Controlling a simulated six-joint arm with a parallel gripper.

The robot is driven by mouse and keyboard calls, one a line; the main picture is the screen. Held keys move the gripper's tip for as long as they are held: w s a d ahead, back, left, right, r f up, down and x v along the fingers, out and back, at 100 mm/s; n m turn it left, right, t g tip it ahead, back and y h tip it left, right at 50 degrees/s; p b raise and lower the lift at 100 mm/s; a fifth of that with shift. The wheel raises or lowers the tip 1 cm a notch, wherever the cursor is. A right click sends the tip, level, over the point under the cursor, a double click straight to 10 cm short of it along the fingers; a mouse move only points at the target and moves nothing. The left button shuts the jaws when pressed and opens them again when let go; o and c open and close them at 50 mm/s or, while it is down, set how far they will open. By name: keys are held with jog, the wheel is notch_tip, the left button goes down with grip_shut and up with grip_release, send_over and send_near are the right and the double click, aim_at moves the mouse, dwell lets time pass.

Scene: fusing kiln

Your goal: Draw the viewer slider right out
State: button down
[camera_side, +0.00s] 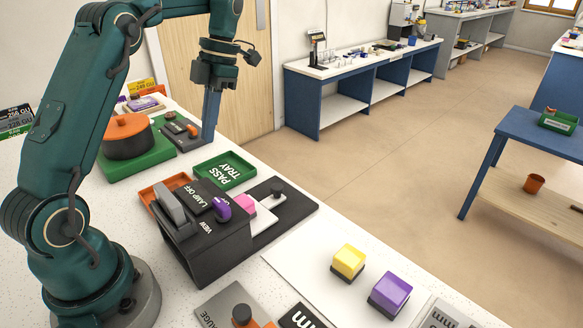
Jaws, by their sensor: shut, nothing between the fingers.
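The viewer (205,250) is a dark box marked "LAMP OFF" and "VIEW", with a grey lever-like part on top and a purple round piece (222,208) at its right side. My gripper (209,138) is shut and empty, pointing down at the back, well away from the knob, beside a small dark panel (172,133) with an orange knob.
An orange-lidded kiln (126,145) stands on a green base at the back left. Yellow (348,262) and purple (390,295) blocks sit on a white sheet in front. A gauge plate (225,305) lies nearby.

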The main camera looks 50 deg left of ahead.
notch_tip(320, 180, down, 2)
jog(key=w+t, duration=0.1)
jog(key=w, duration=0.1)
jog(key=t, duration=0.7)
send_near(280, 184)
jog(key=s, duration=0.2)
jog(key=s+a+r, duration=0.1)
jog(key=s, duration=0.1)
jog(key=shift+r, duration=0.1)
jog(key=shift+s+d+r, duration=0.15)
jog(key=shift+s+d, duration=0.15)
jog(key=shift+r, duration=0.15)
jog(key=x, duration=1)
jog(key=shift+d, duration=0.2)
jog(key=shift+w+r, duration=0.1)
jog(key=shift+w, duration=0.05)
jog(key=shift+w, duration=2.2)
